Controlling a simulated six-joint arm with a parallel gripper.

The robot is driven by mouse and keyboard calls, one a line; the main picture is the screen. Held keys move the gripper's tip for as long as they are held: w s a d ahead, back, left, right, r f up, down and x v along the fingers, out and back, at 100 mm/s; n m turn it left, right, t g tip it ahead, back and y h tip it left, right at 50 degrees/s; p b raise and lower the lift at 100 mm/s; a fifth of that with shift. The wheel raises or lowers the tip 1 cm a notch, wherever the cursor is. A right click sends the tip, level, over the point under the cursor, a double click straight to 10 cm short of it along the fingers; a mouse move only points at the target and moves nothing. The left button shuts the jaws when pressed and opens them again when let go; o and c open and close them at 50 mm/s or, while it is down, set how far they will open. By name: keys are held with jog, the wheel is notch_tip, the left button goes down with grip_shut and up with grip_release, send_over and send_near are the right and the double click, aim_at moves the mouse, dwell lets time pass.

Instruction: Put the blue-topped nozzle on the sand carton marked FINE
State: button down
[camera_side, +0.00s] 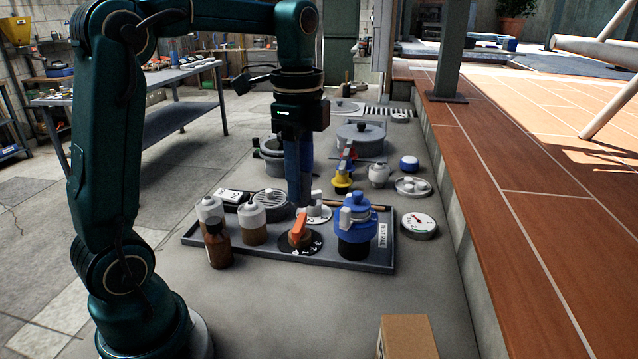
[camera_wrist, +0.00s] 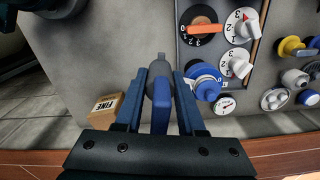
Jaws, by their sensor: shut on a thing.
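My gripper (camera_wrist: 160,84) is shut on the blue-topped nozzle (camera_wrist: 160,112), which has a blue top and a grey round part with a narrow tip. In the side view my gripper (camera_side: 300,195) hangs with dark blue fingers in front of the tray area; the nozzle cannot be told apart from the fingers there. The carton marked FINE (camera_wrist: 107,107) is brown and stands left of the fingers in the wrist view, apart from the nozzle. A brown carton (camera_side: 406,338) shows at the bottom edge of the side view, its label not visible.
Pots and fittings stand behind. A raised tiled deck (camera_side: 530,220) borders the right. Bare floor lies between tray and carton.

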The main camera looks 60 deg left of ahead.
jog(key=w+d+r+m, duration=0.1)
jog(key=d+r+m, duration=0.2)
jog(key=d, duration=0.3)
jog(key=w+d+r+m, duration=0.1)
jog(key=d+r+m, duration=0.1)
jog(key=d+m, duration=0.3)
jog(key=n, duration=0.1)
send_over(411, 342)
notch_tip(411, 342, down, 7)
jog(key=shift+d+f, duration=0.1)
jog(key=shift+f, duration=2)
jog(key=shift+f, duration=0.1)
jog(key=c, duration=0.5)
grip_release()
